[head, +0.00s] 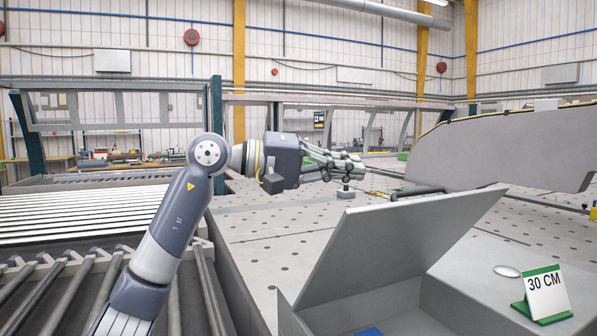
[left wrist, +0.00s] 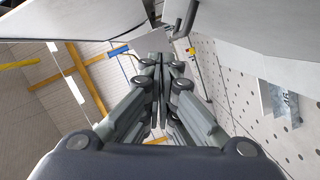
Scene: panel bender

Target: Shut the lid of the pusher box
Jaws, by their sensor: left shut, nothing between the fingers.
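The grey pusher box (head: 415,322) stands at the bottom right of the head view. Its flat grey lid (head: 400,240) is raised and tilted. A small blue item (head: 369,331) shows inside the box. My left gripper (head: 355,163) is shut and empty. In the head view it appears behind and above the lid's upper edge, over the perforated table, pointing right. In the left wrist view its fingers (left wrist: 161,70) are together with nothing between them. A grey panel at the top right of that view may be the lid; I cannot tell. My right gripper is not in view.
A "30 CM" sign (head: 546,294) and a small round disc (head: 507,271) sit on the grey surface right of the box. The perforated table (head: 265,235) lies behind, with a large grey machine part (head: 510,150) above it. Rollers (head: 60,290) lie at left.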

